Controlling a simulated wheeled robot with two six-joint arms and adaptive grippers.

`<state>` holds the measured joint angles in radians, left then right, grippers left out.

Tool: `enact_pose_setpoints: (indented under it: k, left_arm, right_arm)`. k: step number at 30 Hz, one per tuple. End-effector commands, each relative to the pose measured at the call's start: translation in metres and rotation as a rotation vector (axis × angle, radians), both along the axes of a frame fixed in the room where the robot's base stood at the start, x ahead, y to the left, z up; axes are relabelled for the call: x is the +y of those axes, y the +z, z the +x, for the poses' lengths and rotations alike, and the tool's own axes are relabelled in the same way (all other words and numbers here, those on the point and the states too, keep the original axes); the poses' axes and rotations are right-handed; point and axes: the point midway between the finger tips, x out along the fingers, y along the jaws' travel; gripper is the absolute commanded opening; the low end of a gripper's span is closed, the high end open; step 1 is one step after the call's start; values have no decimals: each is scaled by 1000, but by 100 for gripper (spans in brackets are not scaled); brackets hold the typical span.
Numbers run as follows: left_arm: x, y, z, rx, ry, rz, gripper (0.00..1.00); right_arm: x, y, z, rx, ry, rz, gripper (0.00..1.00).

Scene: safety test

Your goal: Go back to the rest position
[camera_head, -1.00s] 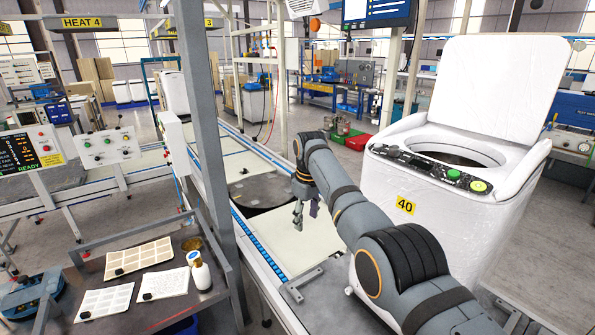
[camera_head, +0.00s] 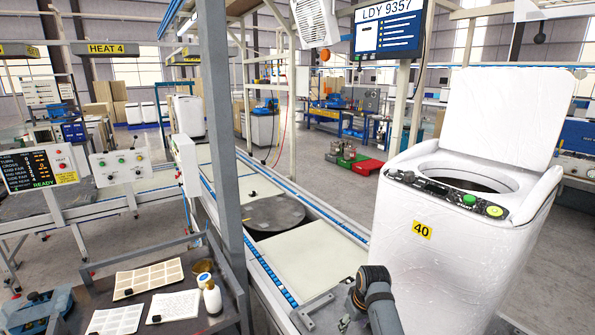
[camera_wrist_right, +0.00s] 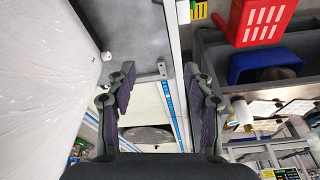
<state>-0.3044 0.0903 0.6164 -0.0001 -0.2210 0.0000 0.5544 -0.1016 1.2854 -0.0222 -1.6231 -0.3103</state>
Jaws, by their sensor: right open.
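My right arm (camera_head: 380,300) shows at the bottom edge of the head view, left of the white washing machine. My right gripper (camera_wrist_right: 160,95) is open and empty in the right wrist view, its two dark fingers well apart. In the head view only a small dark part of this gripper shows, low at the bottom edge. My left gripper is not in view.
The open-lidded washing machine (camera_head: 415,270), labelled 40, stands close beside my right arm. The conveyor (camera_head: 310,255) with a dark round turntable (camera_head: 274,213) lies left of it. A grey post (camera_head: 222,130) and a tray table (camera_head: 225,318) stand farther left. A red basket (camera_wrist_right: 262,22) shows in the wrist view.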

Motion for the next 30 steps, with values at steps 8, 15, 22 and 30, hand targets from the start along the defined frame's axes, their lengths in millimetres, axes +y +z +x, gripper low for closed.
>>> enact_pose_setpoints:
  k: [8,15,22,30]
  left_arm:
    - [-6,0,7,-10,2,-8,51]
    - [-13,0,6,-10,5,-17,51]
    - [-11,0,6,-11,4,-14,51]
    - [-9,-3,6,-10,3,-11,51]
  right_arm:
    - [-67,-51,-154,-46,-205,-51,52]
    - [-81,-38,-230,-76,-256,-73,52]
    - [-83,-17,-279,-96,-273,-78,52]
    - [-85,-38,-294,-91,-283,-79,52]
